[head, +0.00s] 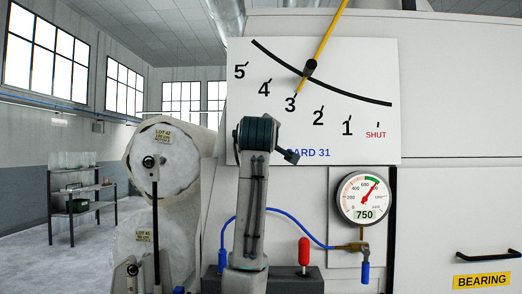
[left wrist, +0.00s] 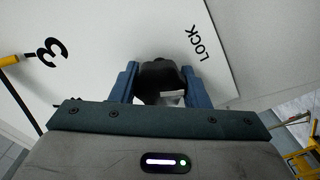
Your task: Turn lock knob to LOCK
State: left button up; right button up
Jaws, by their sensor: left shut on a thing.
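The black lock knob (left wrist: 160,80) sits on the white panel in the left wrist view. My left gripper (left wrist: 168,82) is shut on it, with one blue finger on each side. The word LOCK is printed on the panel just up and right of the knob. A light patch shows on the knob's near side, but I cannot tell which way the knob points. In the head view my arm rises in front of the panel's lower left and hides the knob and fingers. My right gripper is in neither view.
The white scale board (head: 350,70) carries numbers, SHUT and a yellow pointer (head: 324,40). Below right are a round gauge (head: 363,197) reading 750, a blue hose (head: 300,225) and a red-handled lever (head: 304,252). Large rolls (head: 165,165) stand at left.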

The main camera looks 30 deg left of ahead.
pick_arm(q)
jog(key=n+b, duration=0.2)
jog(key=n, duration=0.1)
jog(key=shift+f, duration=0.15)
jog(key=shift+n+b, duration=0.45)
jog(key=shift+n, duration=0.45)
jog(key=o, duration=1)
jog(key=shift+c, duration=0.2)
jog(key=shift+s, duration=0.1)
